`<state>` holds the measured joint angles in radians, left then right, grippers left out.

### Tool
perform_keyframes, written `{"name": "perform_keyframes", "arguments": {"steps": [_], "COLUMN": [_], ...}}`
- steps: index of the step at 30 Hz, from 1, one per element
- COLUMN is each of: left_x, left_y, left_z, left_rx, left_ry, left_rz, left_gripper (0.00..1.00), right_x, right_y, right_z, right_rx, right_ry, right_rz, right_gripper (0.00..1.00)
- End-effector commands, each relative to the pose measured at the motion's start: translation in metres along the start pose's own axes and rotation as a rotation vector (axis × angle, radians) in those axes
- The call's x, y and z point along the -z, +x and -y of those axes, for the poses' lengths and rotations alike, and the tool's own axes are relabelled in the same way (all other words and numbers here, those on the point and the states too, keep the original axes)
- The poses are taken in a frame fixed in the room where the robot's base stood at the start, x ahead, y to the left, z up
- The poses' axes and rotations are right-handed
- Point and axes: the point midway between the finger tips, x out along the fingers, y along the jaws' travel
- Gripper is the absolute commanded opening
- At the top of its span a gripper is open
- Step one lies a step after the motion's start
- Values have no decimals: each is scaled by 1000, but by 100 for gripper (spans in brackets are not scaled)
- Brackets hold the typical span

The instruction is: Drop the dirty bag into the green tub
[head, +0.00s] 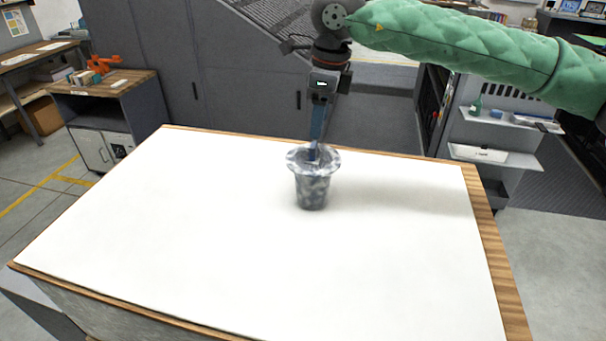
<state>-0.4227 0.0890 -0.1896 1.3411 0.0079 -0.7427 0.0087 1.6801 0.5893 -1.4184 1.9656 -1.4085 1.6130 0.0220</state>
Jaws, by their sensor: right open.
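A grey, mottled, cup-shaped bag (312,190) with a flared, crinkled translucent rim is near the middle of the white tabletop. It looks upright, and its lower edge is blurred. My right gripper (315,150) points straight down from above, its fingertips at the bag's mouth. The jaws are open, seen nearly edge-on, and I cannot tell whether they touch the rim. No green tub shows in this view. My left gripper is not in view.
The white-topped table (200,240) with wooden edges is otherwise clear. Behind it stand grey cabinets (235,75). A small wooden-topped cabinet (105,115) with an orange object is at the left. Shelves (500,135) with small items are at the right.

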Motion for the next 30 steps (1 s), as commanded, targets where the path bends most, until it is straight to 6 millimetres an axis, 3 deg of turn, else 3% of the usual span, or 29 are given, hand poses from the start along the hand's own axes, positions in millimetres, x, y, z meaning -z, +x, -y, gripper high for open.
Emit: {"name": "perform_keyframes", "arguments": {"steps": [8,21,30], "left_x": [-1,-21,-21], "left_y": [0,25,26], "left_z": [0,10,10], "left_rx": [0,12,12], "left_ry": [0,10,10], "left_rz": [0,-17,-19], "left_gripper": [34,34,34], "right_x": [-1,-3,-3], "right_y": [24,70,75], "right_z": [0,4,5], "right_rx": [-2,-3,-2], "right_ry": [0,0,0], "right_rz": [0,1,2], "right_gripper": [56,56,56]}}
